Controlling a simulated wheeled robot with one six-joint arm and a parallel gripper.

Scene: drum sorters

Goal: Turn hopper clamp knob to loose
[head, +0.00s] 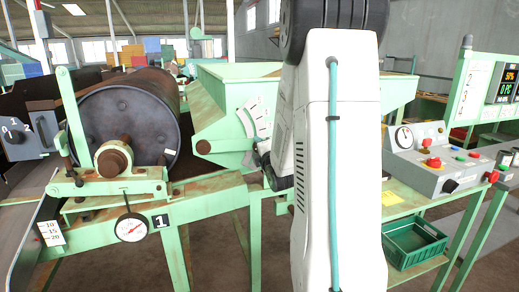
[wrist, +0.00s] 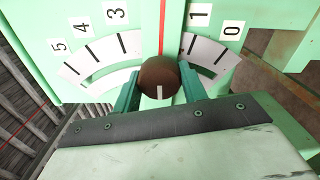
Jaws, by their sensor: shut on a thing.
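In the wrist view, my gripper (wrist: 159,88) has its two dark green fingers on either side of a round brown knob (wrist: 158,73), shut on it. A short white mark on the knob's face points down in the picture. Behind the knob is a white curved scale (wrist: 98,59) with black ticks and number plates. A thin red line (wrist: 162,28) runs up from behind the knob, between the plates 3 and 1. No "loose" lettering is visible. In the head view, the green hopper (head: 216,98) carries the scale (head: 257,122); my arm hides the gripper's fingertips.
A dark strip with bolts (wrist: 170,119) and a pale green panel (wrist: 190,152) lie close below the gripper. In the head view, a dark drum (head: 125,125) stands left of the hopper. A control box (head: 437,165) and a green crate (head: 415,245) are at the right.

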